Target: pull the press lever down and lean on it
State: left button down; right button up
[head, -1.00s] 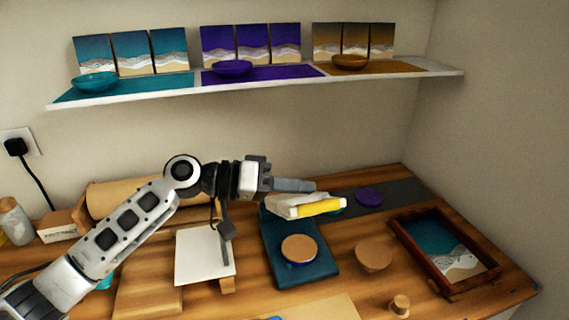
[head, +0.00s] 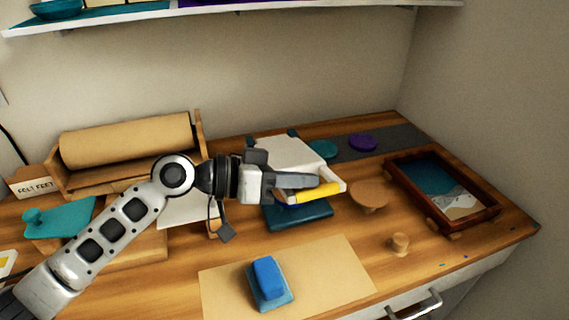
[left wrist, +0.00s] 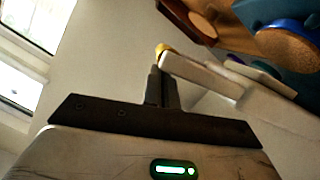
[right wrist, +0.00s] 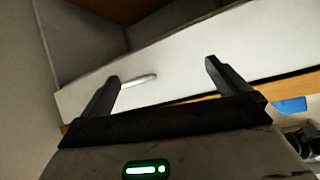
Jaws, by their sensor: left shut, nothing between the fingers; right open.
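The press stands at the middle of the bench, with a dark teal base (head: 298,216) and a white lever (head: 284,152) ending in a yellow grip (head: 316,193). The lever is low over the base and hides most of the blue-rimmed cork disc there, which shows in the left wrist view (left wrist: 290,42). My left gripper (head: 314,181) is shut and empty, its fingers lying over the lever's front end by the yellow grip. I cannot tell whether the lever touches the disc. My right gripper (right wrist: 163,72) is open and empty, facing a white drawer front; it is outside the head view.
A wooden tray with a seascape (head: 448,190), a round wooden piece (head: 368,194) and a small wooden knob (head: 399,243) stand to the right. A blue block (head: 268,280) sits on tan paper (head: 345,270) in front. A paper roll (head: 125,140) stands back left.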

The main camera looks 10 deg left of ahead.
aim_at(300, 198)
pick_arm(q)
jog(key=f+b, duration=0.1)
jog(key=s+f+m+b, duration=0.1)
jog(key=f, duration=0.1)
jog(key=shift+d+f+t, duration=0.15)
jog(key=shift+f+t, duration=0.1)
jog(key=shift+t, duration=0.05)
jog(key=shift+r, duration=0.1)
